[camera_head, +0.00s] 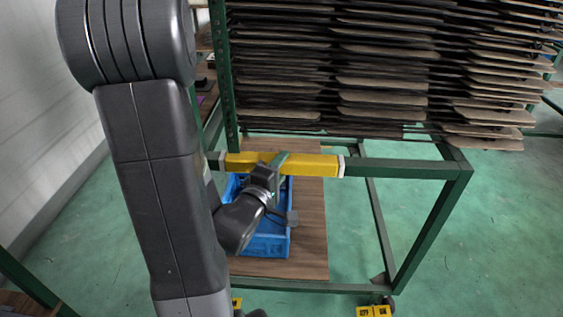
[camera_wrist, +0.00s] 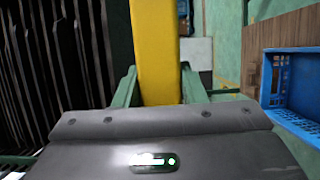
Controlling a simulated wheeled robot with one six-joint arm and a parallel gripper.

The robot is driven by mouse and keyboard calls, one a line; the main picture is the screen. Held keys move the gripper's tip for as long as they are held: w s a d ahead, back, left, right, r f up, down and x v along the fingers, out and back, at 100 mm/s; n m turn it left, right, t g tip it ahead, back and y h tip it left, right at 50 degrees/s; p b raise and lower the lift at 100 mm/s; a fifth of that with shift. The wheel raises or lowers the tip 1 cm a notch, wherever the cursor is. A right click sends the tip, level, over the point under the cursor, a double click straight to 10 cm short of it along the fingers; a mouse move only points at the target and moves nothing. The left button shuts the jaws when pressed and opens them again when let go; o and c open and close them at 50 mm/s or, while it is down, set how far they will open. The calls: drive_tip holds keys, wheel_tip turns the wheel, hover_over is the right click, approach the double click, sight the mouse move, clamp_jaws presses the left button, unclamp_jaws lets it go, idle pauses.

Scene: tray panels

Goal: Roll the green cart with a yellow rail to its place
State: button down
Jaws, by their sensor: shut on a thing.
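The green cart (camera_head: 427,215) stands in front of me, its frame filling the right and middle of the head view. Its yellow rail (camera_head: 318,165) runs level across the near side, with pale end pieces. My gripper (camera_head: 276,164) is shut on the yellow rail, left of the rail's middle. In the wrist view the yellow rail (camera_wrist: 155,50) runs between two green fingers (camera_wrist: 158,88). The fingertips' far sides are partly hidden by the rail and the gripper body.
The cart carries several stacked brown panels (camera_head: 383,85) on top. A blue crate (camera_head: 266,245) sits on the brown lower board (camera_head: 312,225). Yellow-marked casters (camera_head: 373,311) show at the bottom. Green floor (camera_head: 490,240) is open to the right; a white wall (camera_head: 45,120) stands at left.

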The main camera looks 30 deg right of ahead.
drive_tip(key=shift+s+a+f, duration=0.1)
drive_tip(key=shift+s+a, duration=0.1)
drive_tip(key=shift+s, duration=0.1)
drive_tip(key=c, duration=0.9)
unclamp_jaws()
